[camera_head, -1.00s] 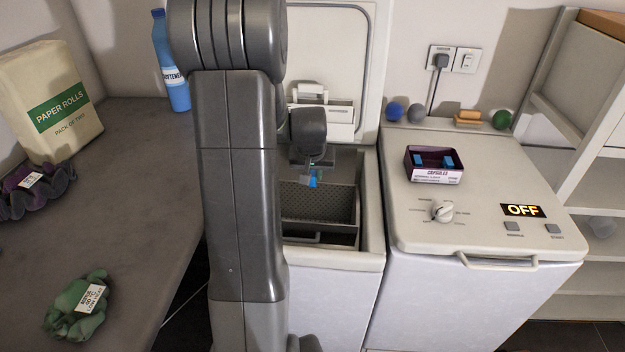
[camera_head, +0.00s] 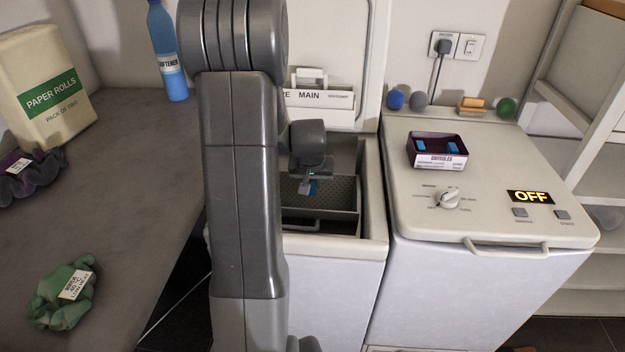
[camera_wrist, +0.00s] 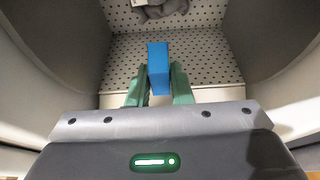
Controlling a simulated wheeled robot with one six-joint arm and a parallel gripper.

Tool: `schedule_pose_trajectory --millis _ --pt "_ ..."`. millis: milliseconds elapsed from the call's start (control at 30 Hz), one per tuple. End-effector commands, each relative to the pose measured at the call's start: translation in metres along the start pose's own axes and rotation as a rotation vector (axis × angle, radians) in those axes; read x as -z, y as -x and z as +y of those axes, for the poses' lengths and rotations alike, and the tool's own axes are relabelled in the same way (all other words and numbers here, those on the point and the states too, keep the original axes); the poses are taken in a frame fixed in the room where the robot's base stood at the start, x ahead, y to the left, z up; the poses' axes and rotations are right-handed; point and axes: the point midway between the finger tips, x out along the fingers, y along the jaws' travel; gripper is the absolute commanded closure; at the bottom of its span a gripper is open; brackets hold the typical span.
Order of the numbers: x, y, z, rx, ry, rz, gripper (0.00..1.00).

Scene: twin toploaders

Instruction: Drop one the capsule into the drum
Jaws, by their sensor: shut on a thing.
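My gripper (camera_wrist: 158,85) is shut on a blue capsule (camera_wrist: 158,62), held upright between its green fingers in the wrist view. In the head view the capsule (camera_head: 309,187) shows small below my gripper (camera_head: 312,178), over the open drum (camera_head: 338,193) of the left machine. In the wrist view the perforated drum wall (camera_wrist: 205,60) lies beyond the capsule, with a grey cloth (camera_wrist: 160,8) at the top. My arm hides the left part of that machine in the head view.
The right machine's lid (camera_head: 400,195) is closed and its display reads OFF. A purple capsule box (camera_head: 437,158) with blue capsules sits on it. A raised lid (camera_head: 372,60) stands behind the drum. The counter (camera_head: 130,200) at left holds a green cloth (camera_head: 62,292) and a blue softener bottle (camera_head: 168,60).

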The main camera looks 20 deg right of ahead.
Motion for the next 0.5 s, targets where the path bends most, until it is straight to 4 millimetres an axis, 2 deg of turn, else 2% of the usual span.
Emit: schedule_pose_trajectory --millis 67,100,200,500 --pt "0.0003 0.0005 0.0000 0.000 0.000 0.000 1.00" --pt "0.0003 0.0005 0.0000 0.000 0.000 0.000 0.77" --pt "0.0003 0.0006 0.0000 0.000 0.000 0.000 0.57" --pt "0.0005 0.0012 0.0000 0.000 0.000 0.001 0.55"
